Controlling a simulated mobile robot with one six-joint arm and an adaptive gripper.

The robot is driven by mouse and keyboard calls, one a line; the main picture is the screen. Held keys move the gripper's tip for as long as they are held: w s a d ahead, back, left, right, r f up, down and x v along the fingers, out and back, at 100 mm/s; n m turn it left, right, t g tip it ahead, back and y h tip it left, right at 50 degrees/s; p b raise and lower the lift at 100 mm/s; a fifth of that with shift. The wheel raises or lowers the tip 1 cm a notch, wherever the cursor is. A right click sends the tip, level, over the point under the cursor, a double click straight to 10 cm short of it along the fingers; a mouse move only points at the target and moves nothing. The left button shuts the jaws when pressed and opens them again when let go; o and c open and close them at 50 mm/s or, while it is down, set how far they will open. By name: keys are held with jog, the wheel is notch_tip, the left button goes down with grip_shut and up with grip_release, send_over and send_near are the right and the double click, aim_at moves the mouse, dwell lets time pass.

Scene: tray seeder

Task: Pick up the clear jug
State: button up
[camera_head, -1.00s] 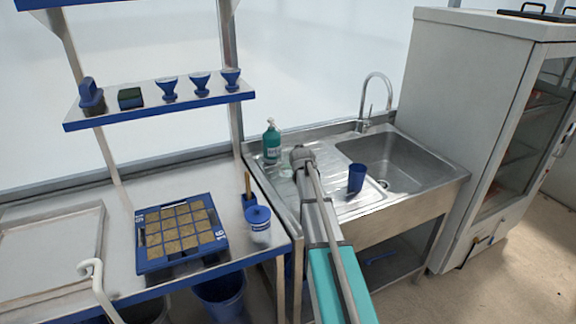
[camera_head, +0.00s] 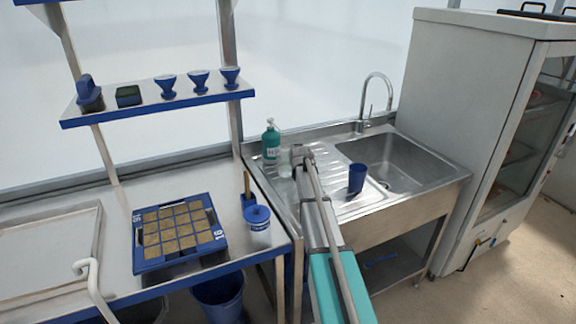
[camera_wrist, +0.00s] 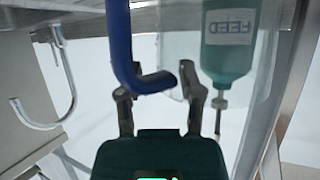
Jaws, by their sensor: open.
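The clear jug (camera_head: 285,171) stands on the ribbed drainboard of the sink, just left of my gripper in the head view; it is faint and partly hidden by my arm. My gripper (camera_head: 301,153) is at the jug's side, above the drainboard. In the wrist view, which looks upside down, a blue curved handle (camera_wrist: 122,48) that seems to be the jug's reaches down between the open fingers of my gripper (camera_wrist: 156,86). The fingers are apart on either side of the handle's end; I cannot tell whether they touch it. The jug's see-through wall is hard to make out.
A teal pump bottle (camera_head: 271,143) stands close behind the jug and also shows in the wrist view (camera_wrist: 230,40). A blue cup (camera_head: 356,178) stands right of my arm by the basin. The faucet (camera_head: 376,95) rises behind.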

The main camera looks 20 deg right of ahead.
grip_shut()
jog(key=shift+r, duration=0.3)
dwell(0.7)
jog(key=shift+r+p, duration=1.3)
jog(key=shift+p, duration=0.25)
jog(key=s+r+p, duration=0.9)
jog(key=s, duration=0.4)
jog(key=shift+s+a+r+p, duration=0.2)
jog(key=shift+s+r+p, duration=0.2)
jog(key=shift+s, duration=0.1)
dwell(2.8)
